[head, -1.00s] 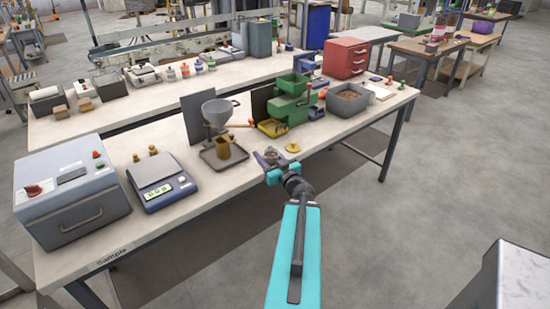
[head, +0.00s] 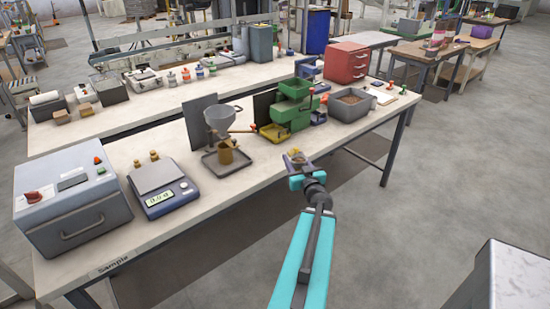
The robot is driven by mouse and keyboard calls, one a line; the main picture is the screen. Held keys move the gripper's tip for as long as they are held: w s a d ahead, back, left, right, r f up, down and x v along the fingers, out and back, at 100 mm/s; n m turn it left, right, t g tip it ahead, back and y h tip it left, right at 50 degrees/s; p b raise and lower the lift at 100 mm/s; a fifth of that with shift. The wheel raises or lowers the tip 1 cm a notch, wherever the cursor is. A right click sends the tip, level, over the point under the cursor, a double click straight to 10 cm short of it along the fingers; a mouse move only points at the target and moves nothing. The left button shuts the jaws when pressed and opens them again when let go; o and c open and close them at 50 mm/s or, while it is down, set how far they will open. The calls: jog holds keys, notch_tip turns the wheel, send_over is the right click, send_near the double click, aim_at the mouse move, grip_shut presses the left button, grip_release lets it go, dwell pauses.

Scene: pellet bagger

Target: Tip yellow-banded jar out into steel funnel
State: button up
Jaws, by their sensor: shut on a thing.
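The steel funnel (head: 220,110) stands on a holder at the middle of the bench, above a brass-coloured cup (head: 226,154) in a shallow tray (head: 228,165). My gripper (head: 297,157) is at the bench's front edge, to the right of and nearer than the funnel. It is shut on a small jar (head: 297,154), which I take as the yellow-banded jar. Some yellow shows at the jaws, but the band is too small to make out. The jar looks roughly upright and is apart from the funnel.
A green machine (head: 292,108) stands right of the funnel, with a grey bin of pellets (head: 350,103) beyond it. A blue scale (head: 160,185) and a grey box machine (head: 72,205) stand to the left. A dark panel (head: 202,118) is behind the funnel. Open floor lies right of the bench.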

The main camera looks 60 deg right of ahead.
jog(key=w+d+b, duration=0.1)
jog(key=w+d, duration=0.1)
jog(key=w, duration=0.2)
jog(key=w+d+b, duration=0.2)
jog(key=w, duration=0.1)
jog(key=w+d+f+b, duration=0.1)
jog(key=w+d, duration=0.1)
jog(key=w, duration=0.2)
jog(key=shift+w, duration=0.35)
dwell(0.5)
jog(key=shift+w+d+f, duration=0.15)
jog(key=shift+w+d, duration=0.25)
jog(key=shift+w, duration=0.25)
jog(key=shift+w+d+f, duration=0.15)
jog(key=shift+w+d, duration=0.2)
jog(key=shift+w, duration=0.3)
jog(key=shift+s+a+f+p, duration=0.15)
jog(key=shift+f+p, duration=0.15)
jog(key=shift+f, duration=1.15)
jog(key=shift+f, duration=0.15)
jog(key=o, duration=1.3)
jog(key=shift+f+b, duration=0.1)
jog(key=shift+b, duration=0.4)
